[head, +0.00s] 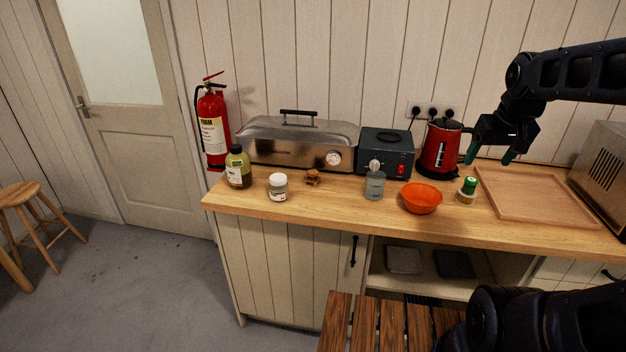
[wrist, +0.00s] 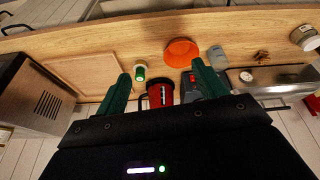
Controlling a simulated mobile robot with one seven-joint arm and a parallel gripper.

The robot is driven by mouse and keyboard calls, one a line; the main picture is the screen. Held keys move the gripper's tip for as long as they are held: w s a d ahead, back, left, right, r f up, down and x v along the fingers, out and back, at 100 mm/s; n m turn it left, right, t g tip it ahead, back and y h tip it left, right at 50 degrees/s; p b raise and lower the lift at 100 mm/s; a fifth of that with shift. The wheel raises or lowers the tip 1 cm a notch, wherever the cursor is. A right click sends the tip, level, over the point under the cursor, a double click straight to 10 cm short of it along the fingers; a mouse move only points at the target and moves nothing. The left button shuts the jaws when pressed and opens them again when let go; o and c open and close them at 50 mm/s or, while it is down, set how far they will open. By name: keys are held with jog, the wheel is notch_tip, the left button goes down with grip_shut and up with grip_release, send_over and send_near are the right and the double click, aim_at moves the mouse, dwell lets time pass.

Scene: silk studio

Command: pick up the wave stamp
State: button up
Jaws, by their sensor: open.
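The wave stamp appears to be the small brown wooden piece (head: 312,177) on the counter, in front of the long steel steamer and right of a white jar. It also shows small near the right side of the wrist view (wrist: 262,56). My gripper (head: 491,157) is open and empty, raised above the counter near the red kettle, well to the right of the stamp. In the wrist view its two green fingers (wrist: 162,72) are spread apart, with nothing held between them.
Around the stamp stand the white jar (head: 278,187), an olive bottle (head: 238,170), the steamer (head: 290,142) and a grey bottle (head: 375,184). An orange bowl (head: 421,198), green-topped jar (head: 467,190) and red kettle (head: 440,150) stand farther right. A wooden tray (head: 535,195) lies beyond them.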

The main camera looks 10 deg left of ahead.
jog(key=w+a+r+n+g, duration=0.1)
jog(key=w+a+n, duration=0.3)
jog(key=w+a, duration=0.7)
jog(key=n+g, duration=0.3)
jog(key=n, duration=0.7)
send_near(316, 172)
jog(key=shift+s+d+f, duration=0.1)
jog(key=shift+s+d, duration=0.15)
jog(key=shift+s, duration=0.1)
jog(key=shift+a+f, duration=0.4)
jog(key=shift+f, duration=0.05)
notch_tip(316, 172, down, 5)
jog(key=shift+w+f, duration=0.15)
jog(key=shift+f, duration=1.2)
jog(key=shift+w+f, duration=0.15)
jog(key=shift+f, duration=1.25)
jog(key=c, duration=1.1)
